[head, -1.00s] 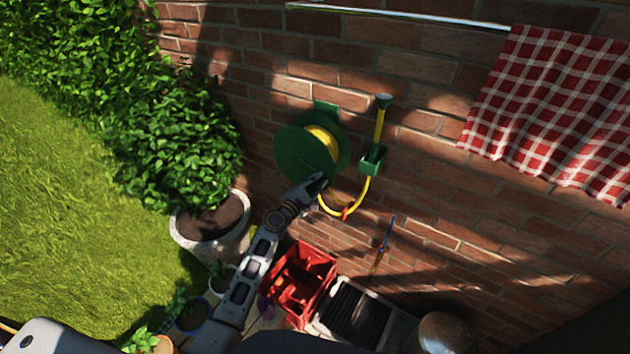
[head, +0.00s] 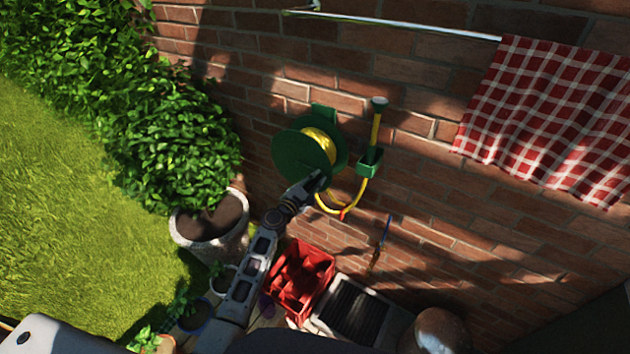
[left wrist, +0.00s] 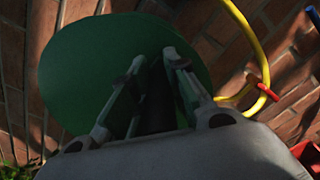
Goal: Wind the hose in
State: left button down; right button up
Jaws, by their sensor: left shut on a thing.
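A green hose reel (head: 295,155) is fixed to the brick wall, with yellow hose (head: 321,143) wound on it. A short loop of the yellow hose (head: 357,200) hangs below, with a red piece (head: 342,215) on it. The loop rises to a green holder (head: 369,164), where the spray head (head: 379,103) stands upright. My left gripper (head: 318,180) is at the reel's lower right edge. In the left wrist view its fingers (left wrist: 153,68) are shut on the dark reel handle (left wrist: 157,108), in front of the green disc (left wrist: 78,70). My right gripper is out of view.
A red crate (head: 302,282) and a dark ridged tray (head: 352,310) stand below the reel. A large planter (head: 210,235) and a hedge are at the left. A checked cloth (head: 555,120) hangs from a rail at the right.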

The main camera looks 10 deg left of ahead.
pick_arm(q)
jog(key=c, duration=1.3)
grip_release()
jog(key=shift+s, duration=0.1)
jog(key=shift+v, duration=5.9)
jog(key=shift+a, duration=0.1)
